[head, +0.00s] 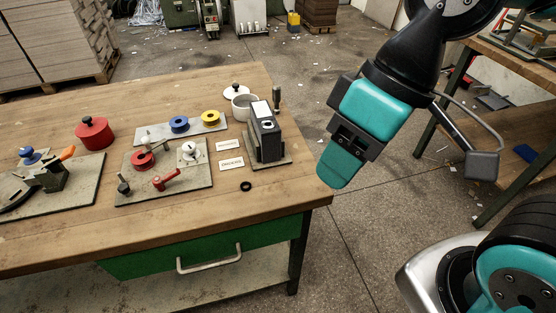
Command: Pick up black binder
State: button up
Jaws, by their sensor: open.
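A black, box-like upright thing (267,136) with pale parts on its top and front stands on a small dark base near the right end of the wooden table. It may be the black binder, but I cannot tell for sure. My gripper (345,160), with teal fingers, hangs in the air to the right of the table's right edge, apart from the black thing. It is open and I see nothing in it. It is seen from the side, so the gap between the fingers is mostly hidden.
The wooden table (235,207) holds a red pot (94,134), a white pot (243,108), boards with coloured rings and handles, white labels and a black ring (246,186). Its front right corner is clear. Another bench (500,92) stands at the right.

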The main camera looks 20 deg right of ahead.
aim_at(270, 140)
jog(key=k, duration=0.35)
jog(key=u, duration=1.5)
jog(key=i, duration=1.15)
jog(key=z, duration=2.05)
